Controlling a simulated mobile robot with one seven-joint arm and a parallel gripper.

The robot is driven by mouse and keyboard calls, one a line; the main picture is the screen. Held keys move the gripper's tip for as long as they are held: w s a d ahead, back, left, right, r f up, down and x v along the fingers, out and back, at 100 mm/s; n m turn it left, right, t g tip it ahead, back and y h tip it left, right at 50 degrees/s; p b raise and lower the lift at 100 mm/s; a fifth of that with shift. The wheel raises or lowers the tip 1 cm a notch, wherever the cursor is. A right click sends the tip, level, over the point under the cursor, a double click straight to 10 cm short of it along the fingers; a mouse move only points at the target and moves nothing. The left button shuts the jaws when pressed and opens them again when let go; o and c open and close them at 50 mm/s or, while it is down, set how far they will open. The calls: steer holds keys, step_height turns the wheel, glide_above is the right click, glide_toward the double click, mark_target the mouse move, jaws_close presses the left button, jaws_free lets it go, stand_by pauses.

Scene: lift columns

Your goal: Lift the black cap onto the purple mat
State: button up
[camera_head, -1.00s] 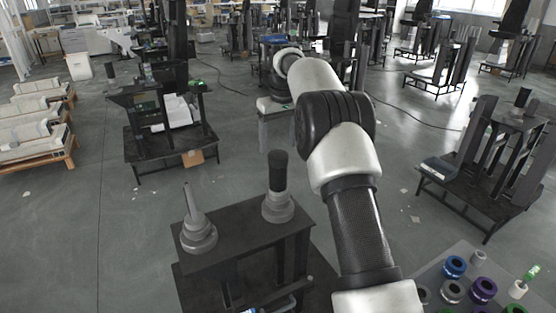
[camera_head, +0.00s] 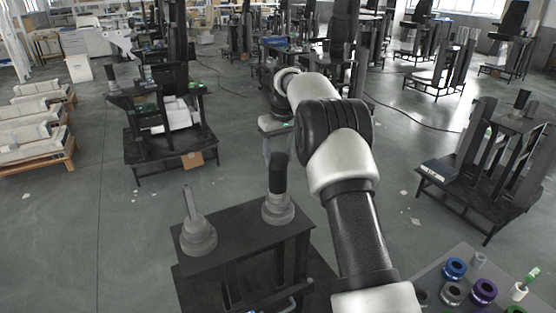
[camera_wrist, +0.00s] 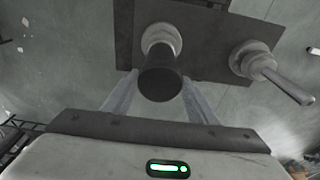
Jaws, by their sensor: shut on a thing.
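The black cap (camera_head: 278,174) is a dark upright cylinder on a round grey stepped base, on the right part of a dark stand (camera_head: 243,234). It leans very slightly to the right in the head view. In the wrist view the cap (camera_wrist: 160,84) sits between the two pale fingers of my gripper (camera_wrist: 158,92). I see no clear purple mat, only a purple ring (camera_head: 483,291).
A grey base with a thin upright rod (camera_head: 197,232) stands left of the cap on the same stand. A grey table (camera_head: 432,272) at lower right holds the purple ring, a blue ring (camera_head: 454,268) and other small parts. Other dark stands are farther off.

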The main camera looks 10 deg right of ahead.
mark_target(278, 157)
steer(key=shift+r, duration=0.1)
step_height(278, 157, up, 9)
steer(key=shift+f+p, duration=0.15)
steer(key=shift+p, duration=0.7)
steer(key=shift+r+p, duration=0.3)
steer(key=shift+r, duration=0.45)
steer(key=shift+r+p, duration=0.3)
steer(key=shift+r, duration=0.1)
